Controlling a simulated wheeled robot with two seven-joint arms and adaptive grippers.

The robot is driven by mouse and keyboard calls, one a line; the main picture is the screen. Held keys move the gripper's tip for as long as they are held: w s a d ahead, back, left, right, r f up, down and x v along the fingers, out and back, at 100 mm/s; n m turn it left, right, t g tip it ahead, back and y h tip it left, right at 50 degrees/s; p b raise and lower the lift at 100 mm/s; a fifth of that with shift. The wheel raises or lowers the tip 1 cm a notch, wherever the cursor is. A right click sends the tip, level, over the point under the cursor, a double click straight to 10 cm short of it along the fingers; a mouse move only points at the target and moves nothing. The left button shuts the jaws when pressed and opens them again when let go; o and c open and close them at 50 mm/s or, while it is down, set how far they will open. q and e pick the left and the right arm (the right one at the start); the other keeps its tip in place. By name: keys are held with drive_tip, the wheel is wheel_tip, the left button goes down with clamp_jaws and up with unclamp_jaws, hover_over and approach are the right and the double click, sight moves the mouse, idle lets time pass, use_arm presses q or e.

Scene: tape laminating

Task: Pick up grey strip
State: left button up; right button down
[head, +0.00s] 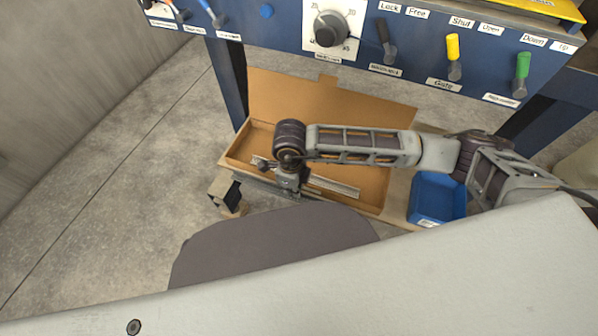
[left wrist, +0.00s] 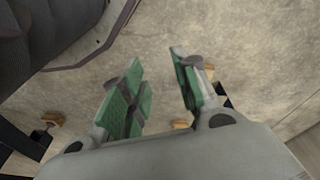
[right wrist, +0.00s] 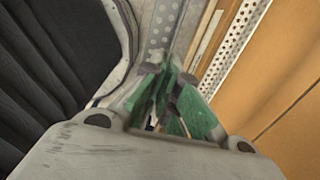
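An open cardboard box (head: 376,192) stands low in the head view, and a grey strip (head: 335,187) lies in it. A perforated grey strip (right wrist: 240,40) lies inside the box in the right wrist view. My right gripper (head: 289,184) points down at the box's near side. In the right wrist view its green-padded fingers (right wrist: 165,80) are close together on another perforated grey strip (right wrist: 166,24), beside the box wall. The fingers hide part of this strip. My left gripper (left wrist: 160,85) is open and empty over the floor; it is outside the head view.
A blue bin (head: 437,198) stands right of the box. A blue machine panel (head: 420,50) with a dial (head: 331,29) and coloured levers is behind the box. A dark support block (head: 225,190) is at the box's left. Open floor (head: 110,150) lies to the left.

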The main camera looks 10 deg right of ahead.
sight(288, 198)
drive_tip(key=s+a, duration=0.1)
drive_tip(key=s, duration=0.1)
drive_tip(key=shift+s+a, duration=0.3)
drive_tip(key=shift+a, duration=0.05)
use_arm(q)
drive_tip(key=shift+s+a+f, duration=0.25)
drive_tip(key=shift+s+f, duration=0.05)
drive_tip(key=shift+f, duration=0.3)
use_arm(e)
drive_tip(key=shift+s+a, duration=0.2)
drive_tip(key=shift+s, duration=0.1)
use_arm(q)
drive_tip(key=shift+r, duration=0.1)
